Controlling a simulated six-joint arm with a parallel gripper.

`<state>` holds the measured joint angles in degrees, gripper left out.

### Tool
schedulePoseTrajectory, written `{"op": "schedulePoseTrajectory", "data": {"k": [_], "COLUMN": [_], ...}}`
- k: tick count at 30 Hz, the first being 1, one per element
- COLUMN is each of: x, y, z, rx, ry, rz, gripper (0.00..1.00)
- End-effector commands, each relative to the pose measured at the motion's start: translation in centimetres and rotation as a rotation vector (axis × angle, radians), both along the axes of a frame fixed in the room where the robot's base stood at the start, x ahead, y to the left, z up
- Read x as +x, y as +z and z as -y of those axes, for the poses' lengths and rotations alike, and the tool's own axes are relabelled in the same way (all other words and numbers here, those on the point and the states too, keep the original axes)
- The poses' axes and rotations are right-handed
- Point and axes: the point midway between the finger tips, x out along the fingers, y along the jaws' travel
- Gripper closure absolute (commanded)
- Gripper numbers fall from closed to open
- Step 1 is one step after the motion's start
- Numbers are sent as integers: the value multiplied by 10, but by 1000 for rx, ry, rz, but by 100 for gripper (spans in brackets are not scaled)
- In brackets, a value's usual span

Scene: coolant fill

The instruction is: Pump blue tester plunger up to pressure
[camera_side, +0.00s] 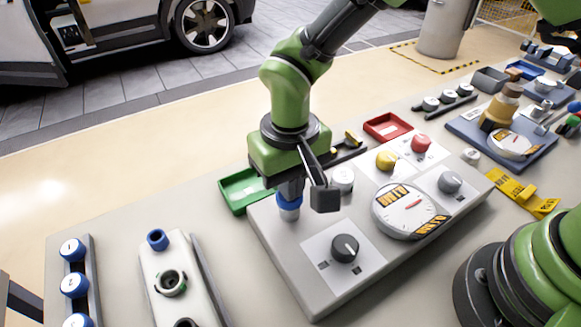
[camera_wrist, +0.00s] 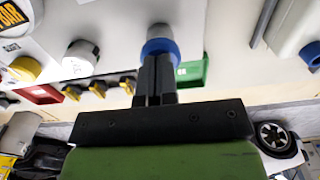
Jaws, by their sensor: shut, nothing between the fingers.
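The blue tester plunger (camera_side: 288,200) stands at the back left of the grey tester panel (camera_side: 300,262), with a blue collar and a pale lower part. It also shows in the wrist view as a blue ring with a grey end (camera_wrist: 160,44). My gripper (camera_side: 290,184) is shut and empty, with its fingers pointing down right at the plunger's top. In the wrist view the closed fingertips (camera_wrist: 157,60) overlap the blue ring. They appear to touch it, but the exact contact is hidden. The round gauge (camera_side: 408,210) with a red needle sits on the panel's right side.
The panel also bears a black knob (camera_side: 344,248), a grey knob (camera_side: 450,182), a white cap (camera_side: 342,180), a yellow button (camera_side: 386,160) and a red button (camera_side: 421,143). A green tray (camera_side: 236,192) lies close behind the plunger. A coolant reservoir (camera_side: 178,285) stands left.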

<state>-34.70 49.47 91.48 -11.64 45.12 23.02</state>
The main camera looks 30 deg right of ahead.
Motion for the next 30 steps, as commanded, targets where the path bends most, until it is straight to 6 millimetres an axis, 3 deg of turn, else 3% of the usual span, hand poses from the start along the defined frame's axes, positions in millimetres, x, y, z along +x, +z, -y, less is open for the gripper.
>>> {"op": "schedulePoseTrajectory", "data": {"k": [8, 13, 24, 30], "x": [-1, -1, 1, 1], "y": [-5, 8, 93, 126], "z": [1, 0, -1, -1], "rx": [-5, -3, 6, 4], "ry": [4, 4, 1, 1], "rz": [-5, -2, 9, 6], "gripper": [100, 100, 100, 100]}}
